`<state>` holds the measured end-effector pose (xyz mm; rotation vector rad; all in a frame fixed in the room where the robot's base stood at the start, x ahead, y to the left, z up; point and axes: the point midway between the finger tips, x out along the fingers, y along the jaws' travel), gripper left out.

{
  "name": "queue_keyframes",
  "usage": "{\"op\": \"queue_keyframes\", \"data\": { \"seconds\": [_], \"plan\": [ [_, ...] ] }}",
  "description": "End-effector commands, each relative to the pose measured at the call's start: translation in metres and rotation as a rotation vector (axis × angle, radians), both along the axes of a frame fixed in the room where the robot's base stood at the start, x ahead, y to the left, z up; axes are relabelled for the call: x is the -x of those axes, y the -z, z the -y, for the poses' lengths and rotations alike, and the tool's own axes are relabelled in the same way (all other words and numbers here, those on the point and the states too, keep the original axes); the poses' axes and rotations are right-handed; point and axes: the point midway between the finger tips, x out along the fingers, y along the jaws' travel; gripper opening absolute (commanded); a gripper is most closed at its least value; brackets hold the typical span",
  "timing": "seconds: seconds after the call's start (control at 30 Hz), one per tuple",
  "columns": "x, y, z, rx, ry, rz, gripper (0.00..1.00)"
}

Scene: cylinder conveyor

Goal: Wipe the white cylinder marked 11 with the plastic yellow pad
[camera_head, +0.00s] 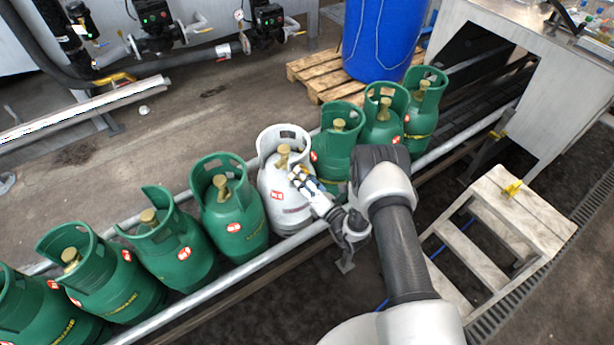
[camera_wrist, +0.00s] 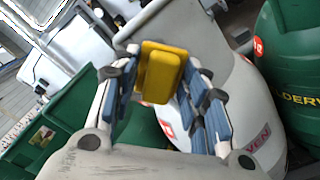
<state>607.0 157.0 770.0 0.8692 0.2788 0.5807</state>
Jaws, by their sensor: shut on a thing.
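The white cylinder (camera_head: 284,208) stands upright in the row of green cylinders on the conveyor, with a red label on its side. Its number cannot be read. In the wrist view the white cylinder (camera_wrist: 222,55) fills the middle behind my gripper. My gripper (camera_head: 303,180) is at the upper front of the white cylinder, by its collar. In the wrist view my gripper (camera_wrist: 165,85) is shut on the yellow pad (camera_wrist: 158,72), held between the blue-padded fingers. The pad appears close to the cylinder; whether it touches cannot be told.
Green cylinders (camera_head: 228,215) stand close on the left, and another green cylinder (camera_head: 335,150) stands close on the right. A metal rail (camera_head: 245,270) runs along the front. A wooden step (camera_head: 520,215) with a small yellow item (camera_head: 513,188) stands at right. A blue barrel (camera_head: 380,40) stands behind.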

Motion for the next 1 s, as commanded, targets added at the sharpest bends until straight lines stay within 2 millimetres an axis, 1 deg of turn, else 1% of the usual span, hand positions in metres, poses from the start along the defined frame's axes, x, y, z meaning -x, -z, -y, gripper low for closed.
{"op": "queue_keyframes", "data": {
  "seconds": [0.03, 0.2, 0.53, 0.67, 1.0],
  "plan": [
    [0.003, -0.001, -0.005, 0.000, -0.004, 0.000, 0.22],
    [0.012, -0.001, -0.017, -0.001, -0.004, 0.000, 0.22],
    [0.015, 0.000, -0.018, 0.000, -0.001, 0.000, 0.22],
    [0.020, 0.000, -0.014, 0.001, 0.000, -0.002, 0.22],
    [0.047, 0.000, 0.006, 0.000, 0.001, -0.004, 0.22]
  ]
}}
